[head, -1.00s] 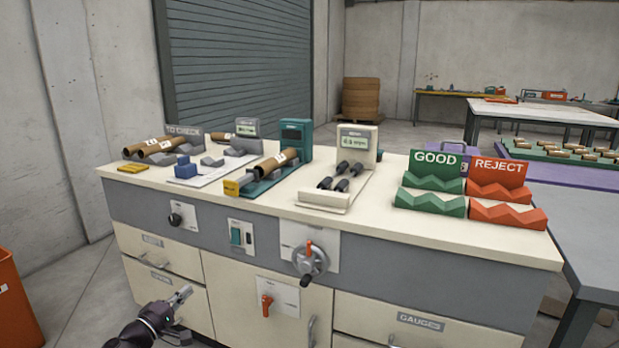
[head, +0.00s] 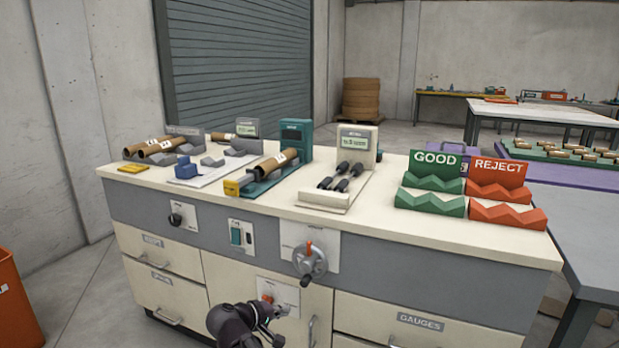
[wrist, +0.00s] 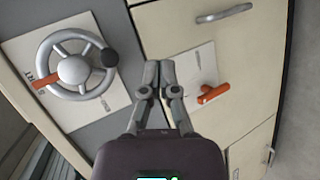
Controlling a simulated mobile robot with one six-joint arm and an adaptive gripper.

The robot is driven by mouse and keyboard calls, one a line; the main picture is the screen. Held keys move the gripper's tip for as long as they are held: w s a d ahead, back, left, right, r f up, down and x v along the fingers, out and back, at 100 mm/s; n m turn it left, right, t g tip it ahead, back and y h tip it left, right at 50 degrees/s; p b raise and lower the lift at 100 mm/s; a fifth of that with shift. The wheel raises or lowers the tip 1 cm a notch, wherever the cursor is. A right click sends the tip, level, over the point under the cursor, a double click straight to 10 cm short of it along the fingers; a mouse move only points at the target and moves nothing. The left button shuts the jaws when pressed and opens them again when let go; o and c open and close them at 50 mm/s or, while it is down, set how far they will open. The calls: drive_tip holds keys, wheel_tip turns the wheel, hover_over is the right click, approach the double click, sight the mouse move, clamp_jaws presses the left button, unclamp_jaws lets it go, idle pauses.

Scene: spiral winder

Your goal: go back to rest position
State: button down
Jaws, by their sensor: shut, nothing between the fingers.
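My gripper (head: 278,312) is low in front of the workbench cabinet in the head view, just below the handwheel (head: 310,262). In the wrist view my gripper (wrist: 159,66) has its two fingertips together with nothing between them. The handwheel (wrist: 73,69) lies to the left of the fingers there, and an orange lever (wrist: 214,93) on a pale plate lies to the right. In the head view my arm hides part of that lever's plate. I cannot tell how far the fingertips are from the cabinet front.
The bench top (head: 390,235) carries brown tubes, gauges and the green GOOD (head: 430,205) and orange REJECT (head: 508,214) racks. Drawer handles (head: 168,317) stick out of the cabinet front. A grey table (head: 585,230) stands at the right. An orange bin (head: 18,305) stands on the floor at the left.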

drive_tip(key=s+d+f+m+g+y, duration=0.3)
drive_tip(key=s+d, duration=0.1)
drive_tip(key=d, duration=0.4)
drive_tip(key=s+d+f+m+g+y, duration=0.2)
drive_tip(key=s+d+f+g+y, duration=0.15)
drive_tip(key=d, duration=0.45)
drive_tip(key=s+d+f+m+g+y, duration=0.2)
drive_tip(key=s+d+f+m, duration=0.15)
drive_tip(key=d, duration=0.45)
wheel_tip(320, 180, up, 37)
drive_tip(key=p, duration=3.7)
drive_tip(key=shift+s+r+p, duration=0.2)
drive_tip(key=shift+s+p, duration=0.15)
